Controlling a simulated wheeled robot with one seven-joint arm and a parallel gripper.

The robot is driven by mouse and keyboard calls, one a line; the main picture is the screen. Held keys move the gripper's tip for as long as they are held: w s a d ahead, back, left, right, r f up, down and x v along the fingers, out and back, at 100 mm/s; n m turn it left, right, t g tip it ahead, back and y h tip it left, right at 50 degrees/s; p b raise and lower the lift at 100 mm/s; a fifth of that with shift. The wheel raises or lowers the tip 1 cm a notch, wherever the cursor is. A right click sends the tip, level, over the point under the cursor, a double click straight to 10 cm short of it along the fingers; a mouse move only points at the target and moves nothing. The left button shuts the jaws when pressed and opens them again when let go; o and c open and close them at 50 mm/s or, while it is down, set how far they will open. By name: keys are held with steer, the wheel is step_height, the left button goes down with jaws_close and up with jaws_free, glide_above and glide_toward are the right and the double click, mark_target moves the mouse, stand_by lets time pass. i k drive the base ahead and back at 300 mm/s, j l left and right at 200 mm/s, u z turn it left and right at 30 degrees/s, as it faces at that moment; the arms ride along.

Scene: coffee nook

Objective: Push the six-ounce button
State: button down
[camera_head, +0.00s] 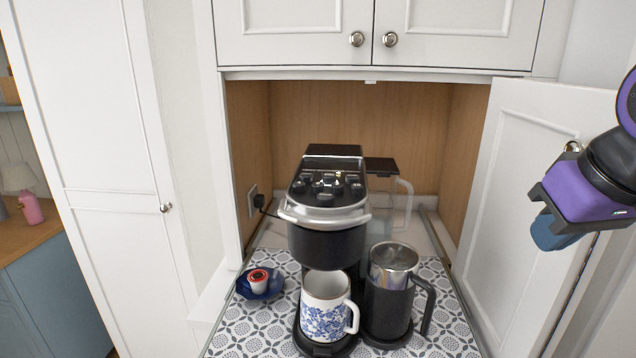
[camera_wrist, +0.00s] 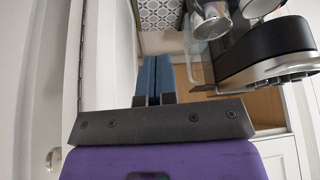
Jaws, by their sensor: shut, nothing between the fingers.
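The black and silver coffee machine (camera_head: 327,204) stands in the nook on a patterned mat. Several black buttons (camera_head: 328,184) sit on its sloping top panel; their labels are too small to read, so I cannot tell which is six-ounce. A blue-flowered mug (camera_head: 325,308) stands under the machine's spout. My gripper (camera_head: 556,234) is at the right, in front of the open cabinet door, well apart from the machine. In the wrist view its blue fingers (camera_wrist: 153,76) are together and empty, with the coffee machine (camera_wrist: 268,52) to their right.
A dark frother jug (camera_head: 389,290) with a handle stands right of the mug. A blue dish (camera_head: 245,291) with a coffee pod (camera_head: 259,280) lies at the left. The open white door (camera_head: 538,200) bounds the nook on the right. Upper cabinets (camera_head: 440,35) hang above the machine.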

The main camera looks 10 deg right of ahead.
mark_target(318, 187)
steer(key=k+j, duration=0.1)
steer(key=j, duration=0.35)
steer(key=k+j+z, duration=0.1)
steer(key=j, duration=0.3)
steer(key=k+j, duration=0.1)
steer(key=j, duration=0.35)
steer(key=k+j+z, duration=0.3)
